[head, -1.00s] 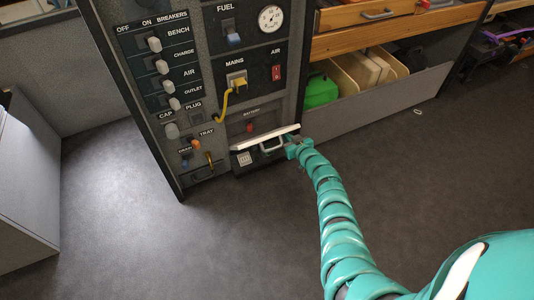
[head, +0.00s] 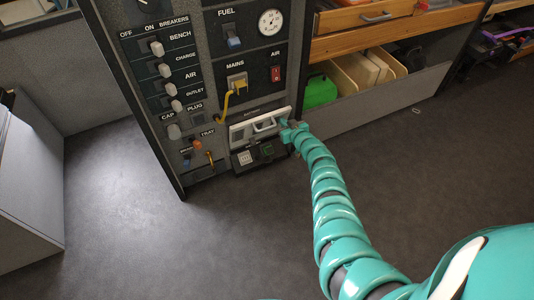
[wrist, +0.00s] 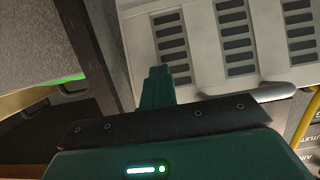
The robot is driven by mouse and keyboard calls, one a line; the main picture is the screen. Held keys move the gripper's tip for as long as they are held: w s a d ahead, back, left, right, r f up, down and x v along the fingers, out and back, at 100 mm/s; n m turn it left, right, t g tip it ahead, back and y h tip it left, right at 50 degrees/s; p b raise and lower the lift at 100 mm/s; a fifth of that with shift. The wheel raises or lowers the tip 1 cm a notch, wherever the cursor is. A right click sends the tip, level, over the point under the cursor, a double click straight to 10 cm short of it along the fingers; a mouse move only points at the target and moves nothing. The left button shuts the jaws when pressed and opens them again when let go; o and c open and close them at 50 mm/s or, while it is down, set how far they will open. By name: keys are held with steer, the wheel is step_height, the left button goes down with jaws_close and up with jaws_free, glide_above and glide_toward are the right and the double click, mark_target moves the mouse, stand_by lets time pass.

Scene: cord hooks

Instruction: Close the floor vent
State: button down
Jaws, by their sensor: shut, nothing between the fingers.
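A pale slotted flap (head: 243,131) with a bar handle (head: 265,125) sits low on the dark panel, under a label reading BATTERY. It is tilted up, and its face shows. In the wrist view, the slotted flap (wrist: 204,48) has rows of dark slots and fills the upper right; its rounded handle bar (wrist: 270,91) lies beneath. My gripper (head: 291,133) is at the flap's right end. Its fingers show shut and empty in the wrist view (wrist: 157,78), in front of the slots; I cannot tell whether they touch. I see no vent in the visible floor.
A dark tray (head: 250,165) with a small grey block sits just below the flap. A yellow cord (head: 224,104) hangs from the MAINS socket. A shelf with a green container (head: 320,91) stands to the right. The grey floor (head: 130,230) in front is clear.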

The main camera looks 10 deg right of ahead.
mark_target(281, 116)
steer(key=shift+w+a+r, duration=0.25)
steer(key=shift+w+r, duration=0.3)
steer(key=shift+r, duration=0.2)
steer(key=shift+b+x, duration=0.95)
steer(key=shift+w+r, duration=0.1)
steer(key=shift+r, duration=0.15)
steer(key=shift+d+p, duration=0.1)
steer(key=shift+p, duration=0.3)
